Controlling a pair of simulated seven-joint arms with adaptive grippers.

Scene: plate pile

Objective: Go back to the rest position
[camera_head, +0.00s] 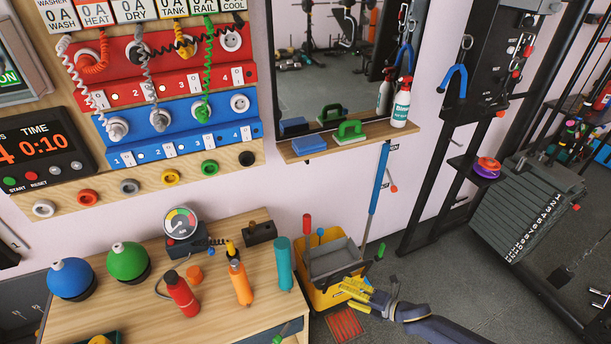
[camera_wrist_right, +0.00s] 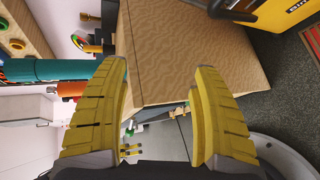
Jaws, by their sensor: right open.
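My right gripper (camera_head: 362,291), with yellow fingers, is in the lower middle of the head view, just in front of the yellow bucket (camera_head: 335,290) and right of the wooden bench. In the right wrist view its two fingers (camera_wrist_right: 168,100) stand wide apart with nothing between them. The bench corner (camera_wrist_right: 185,50) shows beyond the fingers. I cannot make out my left gripper in either view. A small pile of plates, purple and red (camera_head: 487,167), sits on a bracket of the weight machine.
The wooden bench (camera_head: 215,318) carries blue and green balls, a gauge, a red bottle (camera_head: 181,294), an orange bottle (camera_head: 240,284) and a teal cylinder (camera_head: 284,264). A wall shelf (camera_head: 300,150) holds a spray bottle and brushes. Dark floor (camera_head: 480,290) is open at right.

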